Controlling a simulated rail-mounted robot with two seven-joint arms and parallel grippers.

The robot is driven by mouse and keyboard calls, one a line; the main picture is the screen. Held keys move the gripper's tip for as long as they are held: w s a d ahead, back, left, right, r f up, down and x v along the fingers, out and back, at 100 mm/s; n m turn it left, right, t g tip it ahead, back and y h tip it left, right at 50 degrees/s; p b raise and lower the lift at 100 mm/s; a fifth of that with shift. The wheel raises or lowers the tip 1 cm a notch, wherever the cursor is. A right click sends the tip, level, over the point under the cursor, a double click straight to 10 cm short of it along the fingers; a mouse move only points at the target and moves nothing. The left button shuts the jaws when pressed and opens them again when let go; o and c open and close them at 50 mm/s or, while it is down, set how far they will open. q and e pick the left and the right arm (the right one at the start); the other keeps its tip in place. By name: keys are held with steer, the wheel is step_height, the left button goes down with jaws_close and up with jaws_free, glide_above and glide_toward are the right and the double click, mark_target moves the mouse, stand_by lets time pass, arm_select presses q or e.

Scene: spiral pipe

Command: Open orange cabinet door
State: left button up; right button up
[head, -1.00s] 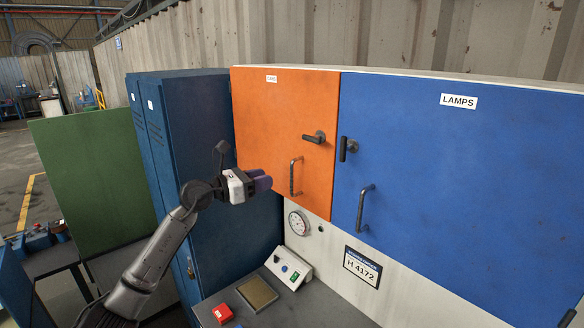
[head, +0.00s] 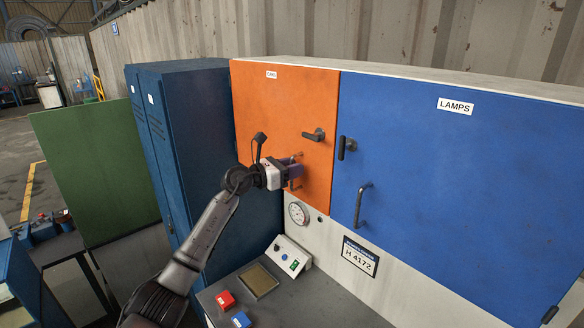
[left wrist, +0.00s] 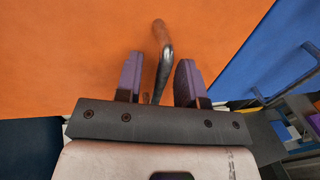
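The orange cabinet door (head: 275,118) is shut, flush beside the blue LAMPS door. It has a dark turning latch (head: 314,135) at its right edge and a vertical bar handle (head: 296,184) below it. My left gripper (head: 296,172) is at the bar handle and partly hides it. My right gripper is not in view.
The blue LAMPS door (head: 450,170) with its own handle is to the right. A dark blue locker (head: 205,150) stands close left of my arm.

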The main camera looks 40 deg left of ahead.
arm_select(q)
steer(key=shift+c, duration=0.3)
jaws_close()
